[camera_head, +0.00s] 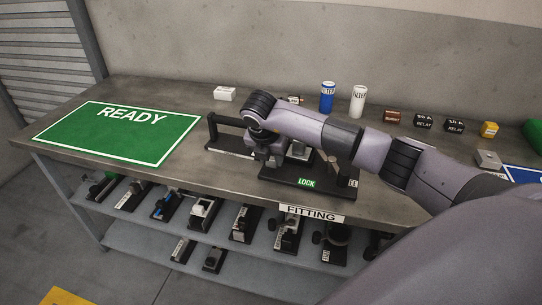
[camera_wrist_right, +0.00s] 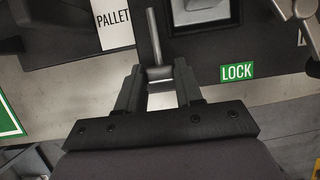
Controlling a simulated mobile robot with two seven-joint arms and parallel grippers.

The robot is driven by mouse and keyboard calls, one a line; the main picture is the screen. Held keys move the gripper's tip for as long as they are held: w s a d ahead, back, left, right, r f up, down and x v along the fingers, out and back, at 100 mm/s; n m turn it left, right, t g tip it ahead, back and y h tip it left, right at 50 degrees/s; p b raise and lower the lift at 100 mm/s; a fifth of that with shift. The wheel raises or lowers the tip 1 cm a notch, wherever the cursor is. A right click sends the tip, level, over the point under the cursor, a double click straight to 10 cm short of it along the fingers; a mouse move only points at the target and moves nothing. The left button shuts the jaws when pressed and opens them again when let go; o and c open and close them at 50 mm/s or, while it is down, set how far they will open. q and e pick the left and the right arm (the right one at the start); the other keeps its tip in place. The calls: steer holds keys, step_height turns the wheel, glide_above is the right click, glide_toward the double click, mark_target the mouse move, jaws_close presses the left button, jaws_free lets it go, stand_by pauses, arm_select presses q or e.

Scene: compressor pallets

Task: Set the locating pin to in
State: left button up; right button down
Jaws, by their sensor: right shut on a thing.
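A black fixture base with a green LOCK label (camera_head: 306,183) stands at the front of the workbench. The label also shows in the wrist view (camera_wrist_right: 237,72). My right gripper (camera_head: 268,152) reaches down over the left part of this fixture. In the wrist view its two fingers (camera_wrist_right: 158,78) are shut on a grey metal piece with a thin upright rod (camera_wrist_right: 152,38), which looks like the locating pin. How deep the pin sits is hidden by the fingers. My left gripper is not in view.
A white PALLET label (camera_wrist_right: 114,24) lies left of the rod. A black handle frame (camera_head: 226,122) stands left of the fixture. A blue filter (camera_head: 327,97) and a white filter (camera_head: 358,100) stand behind. The green READY mat (camera_head: 118,142) is clear. Several fixtures fill the lower shelf (camera_head: 150,232).

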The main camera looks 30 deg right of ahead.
mark_target(272, 158)
steer(key=shift+w+d+f+b, duration=0.1)
steer(key=shift+w+d+b, duration=0.75)
steer(key=shift+d, duration=0.25)
steer(key=c, duration=0.7)
jaws_free()
steer(key=shift+d, duration=0.1)
steer(key=v, duration=0.7)
steer(key=shift+r, duration=0.2)
